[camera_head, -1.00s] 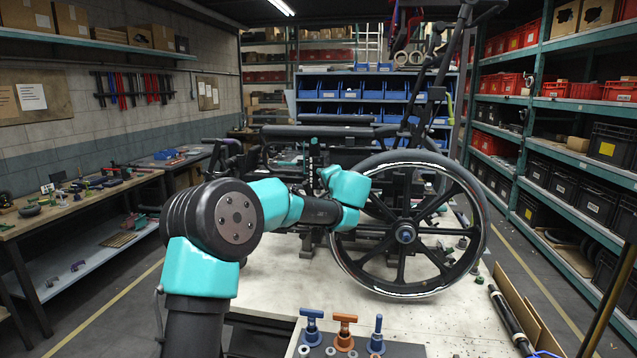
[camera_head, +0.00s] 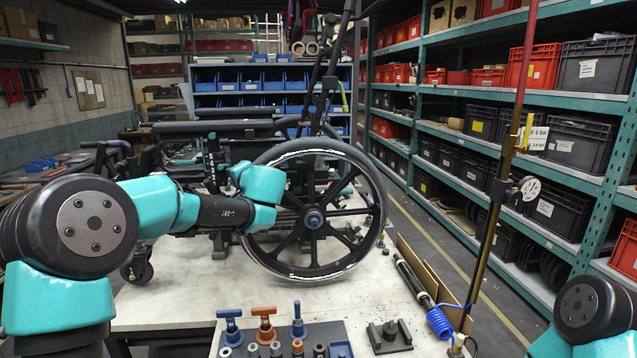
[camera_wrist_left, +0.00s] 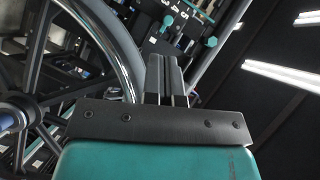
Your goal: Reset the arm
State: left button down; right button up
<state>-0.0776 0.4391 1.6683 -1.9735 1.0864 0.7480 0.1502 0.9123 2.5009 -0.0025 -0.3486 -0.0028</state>
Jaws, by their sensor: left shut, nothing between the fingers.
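My left arm comes in from the left in the head view and reaches to the wheelchair (camera_head: 313,218), beside its large spoked wheel. Its gripper is hidden behind my teal wrist there. In the left wrist view, my left gripper (camera_wrist_left: 166,62) has its dark fingers together with nothing between them. It points upward in that picture, with the wheel (camera_wrist_left: 100,40) to its left. Whether the fingers touch the chair cannot be told. Only a rounded joint and teal part of my right arm show at the lower right of the head view; its gripper is out of frame.
A dark tray (camera_head: 240,350) with blue and orange T-handled tools stands at the bench front. A dark block (camera_head: 389,337), a black rod with a blue coil (camera_head: 438,322) and an upright pole with a gauge (camera_head: 525,190) are to the right. Shelves (camera_head: 510,75) line the right.

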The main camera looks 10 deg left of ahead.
pick_arm(q)
jog(key=s+d+f+m+g+h, duration=0.25)
jog(key=d+f, duration=0.45)
jog(key=f, duration=0.5)
jog(key=s+d+f+m+g+h, duration=0.1)
jog(key=s+d+f+g+h, duration=0.2)
jog(key=d+f, duration=0.6)
jog(key=s+d+f+m+g+h, duration=0.15)
jog(key=s+d+f+g, duration=0.3)
jog(key=s+f, duration=0.55)
jog(key=s+d+f+m+g+h, duration=0.1)
jog(key=s+d+f+g+h, duration=0.2)
jog(key=s+d+f, duration=0.5)
jog(key=s+a+f+n+t+h, duration=0.1)
jog(key=s+a+f+n+h, duration=0.1)
jog(key=s+a+f+n, duration=0.4)
jog(key=s+a+f+n+t+h, duration=0.2)
jog(key=s+a+f+n, duration=0.4)
jog(key=f, duration=0.8)
jog(key=s+a+h, duration=0.1)
jog(key=s, duration=0.1)
jog(key=shift+s+a+f+t+h, duration=0.2)
jog(key=shift+s+t+h, duration=0.1)
jog(key=shift+s, duration=0.1)
